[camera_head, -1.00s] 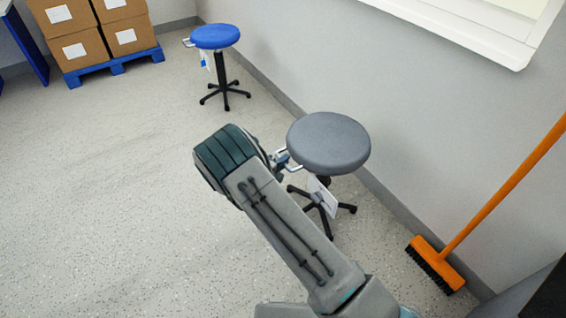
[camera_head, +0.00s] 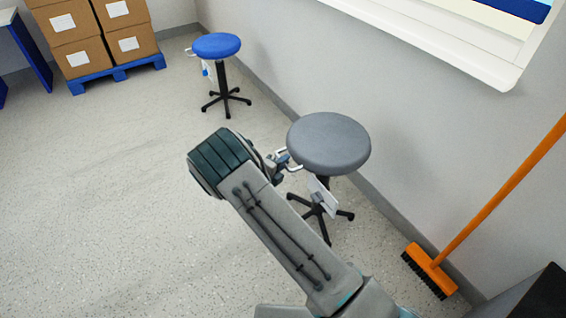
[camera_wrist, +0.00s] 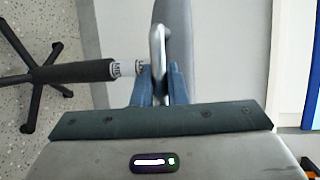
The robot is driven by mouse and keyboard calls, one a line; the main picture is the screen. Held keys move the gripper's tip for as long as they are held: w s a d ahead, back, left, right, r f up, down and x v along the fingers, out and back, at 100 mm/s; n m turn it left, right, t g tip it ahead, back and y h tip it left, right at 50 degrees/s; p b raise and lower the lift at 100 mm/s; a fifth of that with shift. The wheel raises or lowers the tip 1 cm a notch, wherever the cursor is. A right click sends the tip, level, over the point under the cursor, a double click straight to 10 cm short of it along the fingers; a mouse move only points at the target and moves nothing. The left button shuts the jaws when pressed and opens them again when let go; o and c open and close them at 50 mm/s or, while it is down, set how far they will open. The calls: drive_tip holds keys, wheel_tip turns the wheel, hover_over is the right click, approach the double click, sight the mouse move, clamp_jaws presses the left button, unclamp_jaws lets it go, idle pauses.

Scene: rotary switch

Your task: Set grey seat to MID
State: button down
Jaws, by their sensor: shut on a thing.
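The grey seat (camera_head: 328,143) is the round top of a stool right of centre in the head view. Its edge shows as a grey slab in the wrist view (camera_wrist: 175,28). A silver loop handle (camera_wrist: 158,45) is at its left side in the head view. My gripper (camera_wrist: 164,84) is shut on this handle. My arm hides part of the handle in the head view.
A blue stool (camera_head: 216,46) stands further back. Cartons (camera_head: 130,43) sit on a blue pallet (camera_head: 118,74) at the back left. An orange broom (camera_head: 430,268) leans by the wall at right. The floor at left is clear.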

drive_tip(key=c, duration=1.7)
unclamp_jaws()
drive_tip(key=p+v, duration=0.3)
drive_tip(key=v, duration=1.1)
